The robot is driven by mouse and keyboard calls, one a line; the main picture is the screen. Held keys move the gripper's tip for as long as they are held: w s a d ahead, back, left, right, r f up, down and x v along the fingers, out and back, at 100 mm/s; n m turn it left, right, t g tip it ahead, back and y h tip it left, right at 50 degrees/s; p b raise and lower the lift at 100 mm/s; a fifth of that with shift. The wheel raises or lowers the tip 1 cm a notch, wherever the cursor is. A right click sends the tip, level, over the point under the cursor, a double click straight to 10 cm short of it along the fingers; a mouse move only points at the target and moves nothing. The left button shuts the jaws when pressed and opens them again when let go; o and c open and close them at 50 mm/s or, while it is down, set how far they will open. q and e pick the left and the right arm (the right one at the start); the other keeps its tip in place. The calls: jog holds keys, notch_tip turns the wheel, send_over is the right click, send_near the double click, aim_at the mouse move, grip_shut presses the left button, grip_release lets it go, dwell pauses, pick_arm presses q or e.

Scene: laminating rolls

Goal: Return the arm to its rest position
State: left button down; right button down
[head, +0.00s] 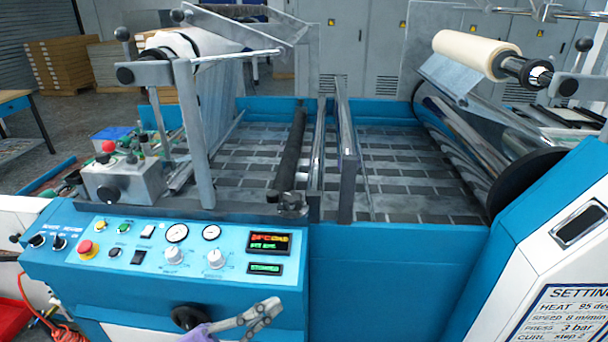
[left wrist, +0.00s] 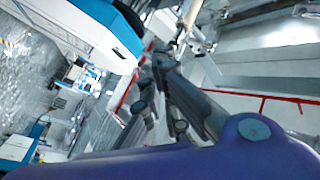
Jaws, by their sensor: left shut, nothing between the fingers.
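My left gripper (head: 272,306) shows at the bottom of the head view, in front of the blue control panel (head: 130,275) of the laminating machine. Its grey fingers are shut with nothing between them, and a bit of my purple wrist shows at the lower edge. The left wrist view is tilted. There the dark fingers (left wrist: 160,62) of the same gripper stand beyond my purple wrist. My right gripper is in neither view.
The panel carries a red emergency button (head: 86,249), dials and a lit display (head: 269,243). A dark knob (head: 189,317) sits just left of the gripper. A cream roll (head: 476,54) is mounted at upper right. A red bin (head: 10,315) and orange cable lie at lower left.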

pick_arm(q)
jog(key=s+a+f+n+t+y, duration=0.2)
jog(key=a+f+n+y, duration=0.3)
jog(key=f+n+y, duration=0.25)
jog(key=s+a+f+n+t+y, duration=0.1)
jog(key=a+f+n+t+y, duration=0.1)
jog(key=a+f+n+y, duration=0.55)
jog(key=s+f+n+g+y+p, duration=0.1)
jog(key=s+f+g, duration=0.6)
jog(key=s+f, duration=1)
jog(key=shift+s+a+f+n, duration=0.2)
jog(key=shift+a+n, duration=0.15)
jog(key=shift+n, duration=0.55)
